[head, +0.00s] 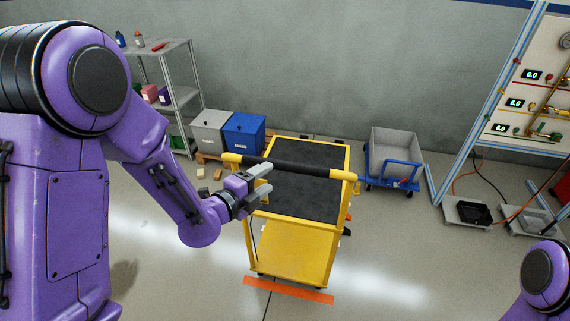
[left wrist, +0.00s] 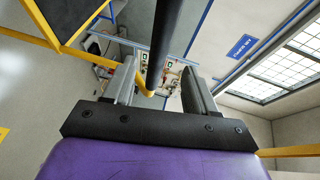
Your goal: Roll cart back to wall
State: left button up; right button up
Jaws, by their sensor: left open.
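The yellow cart (head: 290,250) stands upright on the floor in the middle of the head view, with a dark top mat (head: 305,197). Its black push handle (head: 300,169) runs across the near side between yellow brackets. My left gripper (head: 265,179) is open at the handle's left half, its fingertips close to the bar. In the left wrist view the handle (left wrist: 165,40) lies between the two open fingers (left wrist: 158,88); I cannot tell whether they touch it. The grey wall (head: 320,65) is behind the cart. My right gripper is out of view.
Grey and blue bins (head: 243,135) on a pallet stand behind the cart to the left, near a metal shelf (head: 180,97). A blue trolley with a grey tub (head: 396,150) is at the right. An orange strip (head: 288,290) marks the floor at the cart's near end.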

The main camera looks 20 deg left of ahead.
aim_at(281, 168)
pick_arm(q)
jog(key=p+x, duration=0.2)
jog(key=x, duration=0.7)
jog(key=shift+w+f, duration=0.1)
jog(key=shift+w, duration=0.15)
grip_shut()
